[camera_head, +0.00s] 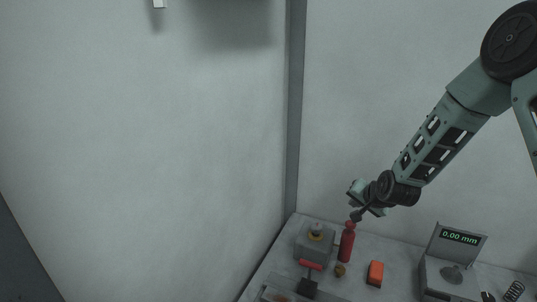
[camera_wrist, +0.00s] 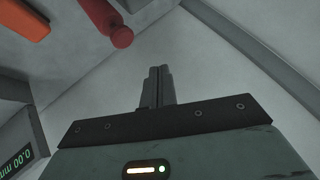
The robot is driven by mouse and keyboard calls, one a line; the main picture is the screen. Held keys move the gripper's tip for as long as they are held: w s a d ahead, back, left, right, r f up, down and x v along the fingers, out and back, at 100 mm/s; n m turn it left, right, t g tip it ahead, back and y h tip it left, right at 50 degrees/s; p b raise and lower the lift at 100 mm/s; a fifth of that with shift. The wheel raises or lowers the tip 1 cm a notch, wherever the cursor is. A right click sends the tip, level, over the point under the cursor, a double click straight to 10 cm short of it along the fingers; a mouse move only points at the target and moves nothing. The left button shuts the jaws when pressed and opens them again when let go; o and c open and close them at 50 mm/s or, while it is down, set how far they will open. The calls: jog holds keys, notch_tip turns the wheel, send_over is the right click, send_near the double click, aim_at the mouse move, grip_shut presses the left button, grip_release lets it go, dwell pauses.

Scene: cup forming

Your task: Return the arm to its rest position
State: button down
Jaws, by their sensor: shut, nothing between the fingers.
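My gripper (camera_wrist: 156,88) shows in the wrist view with its two fingers together and nothing between them. In the head view my arm reaches in from the upper right, and the gripper end (camera_head: 361,200) is above the bench, close to the top of a red bottle in the picture. Part of the gripper is hard to make out there. The fingers appear clear of the bench things in the wrist view.
On the bench (camera_head: 336,284) stand a red bottle (camera_head: 347,245), a grey box with a knob (camera_head: 315,243), an orange block (camera_head: 375,273), a small brass piece (camera_head: 340,270), a red-handled tool (camera_head: 309,277) and a gauge reading 0.00 mm (camera_head: 459,239). A spring (camera_head: 513,291) lies at the right. Walls meet behind the bench.

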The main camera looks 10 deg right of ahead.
jog(key=s+a+r+n+g+y+b, duration=0.1)
jog(key=s+a+r+n+g, duration=0.2)
jog(key=s+a, duration=0.6)
jog(key=s+a+r+n+g+y+b, duration=0.1)
jog(key=s+a+r+n+g+b, duration=0.15)
jog(key=s+a+n, duration=0.55)
jog(key=s+a+r+n+g+h, duration=0.1)
jog(key=s+a+n, duration=0.1)
jog(key=s, duration=0.9)
jog(key=s+a+r+n+g+b, duration=0.1)
jog(key=s+a+r+n+g, duration=0.1)
jog(key=s, duration=0.9)
jog(key=shift+a+n+h, duration=0.4)
jog(key=shift+n, duration=0.2)
jog(key=shift+g, duration=0.25)
